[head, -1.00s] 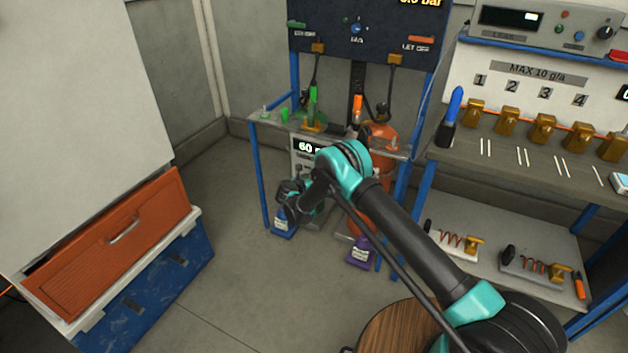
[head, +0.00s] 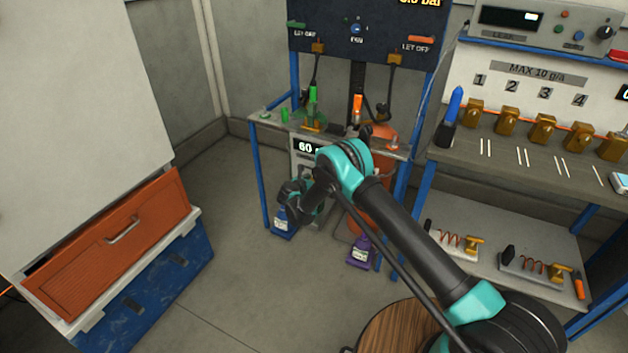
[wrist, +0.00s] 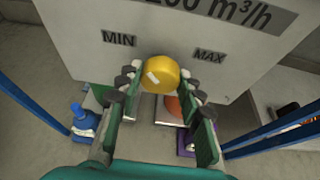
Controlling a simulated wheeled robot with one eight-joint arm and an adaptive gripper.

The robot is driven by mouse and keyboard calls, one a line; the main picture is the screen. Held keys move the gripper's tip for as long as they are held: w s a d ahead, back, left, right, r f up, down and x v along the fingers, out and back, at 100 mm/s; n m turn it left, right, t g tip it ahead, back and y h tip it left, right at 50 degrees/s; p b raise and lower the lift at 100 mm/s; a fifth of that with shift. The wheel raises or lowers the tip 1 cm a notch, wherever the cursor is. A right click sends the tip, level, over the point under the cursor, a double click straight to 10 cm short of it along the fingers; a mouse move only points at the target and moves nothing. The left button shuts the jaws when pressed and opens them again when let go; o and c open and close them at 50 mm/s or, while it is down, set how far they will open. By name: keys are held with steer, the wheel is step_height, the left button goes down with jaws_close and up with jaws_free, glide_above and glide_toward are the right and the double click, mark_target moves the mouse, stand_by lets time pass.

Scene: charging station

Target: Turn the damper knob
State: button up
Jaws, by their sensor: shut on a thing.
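The damper knob is a round yellow knob (wrist: 160,74) with a short white mark, seen in the wrist view on a pale grey panel (wrist: 90,38). The mark sits on the knob's left side. The panel reads MIN to the left of the knob and MAX to the right. My gripper (wrist: 163,82) has one finger on each side of the knob, with its tips closed against it. In the head view my gripper (head: 288,197) is low at the front of the unit under the small bench, and the knob is hidden there.
A blue bottle (head: 283,222) and a purple bottle (head: 360,251) stand on the floor near the unit. Blue bench legs (head: 259,180) flank it. An orange cylinder (head: 379,137) is behind my arm. A workbench (head: 520,165) stands right.

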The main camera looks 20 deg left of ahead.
steer(key=m+y, duration=0.2)
steer(key=m, duration=0.1)
steer(key=m+t+y, duration=0.1)
steer(key=m+y, duration=0.1)
steer(key=m, duration=0.2)
steer(key=shift+d+f+y, duration=0.15)
steer(key=shift+d+y, duration=0.05)
steer(key=shift+y, duration=0.2)
steer(key=shift+m, duration=0.4)
stand_by(0.3)
steer(key=o, duration=1.2)
steer(key=shift+c, duration=0.2)
steer(key=shift+s, duration=0.1)
steer(key=v, duration=0.7)
steer(key=shift+s, duration=0.15)
steer(key=shift+d+f, duration=0.1)
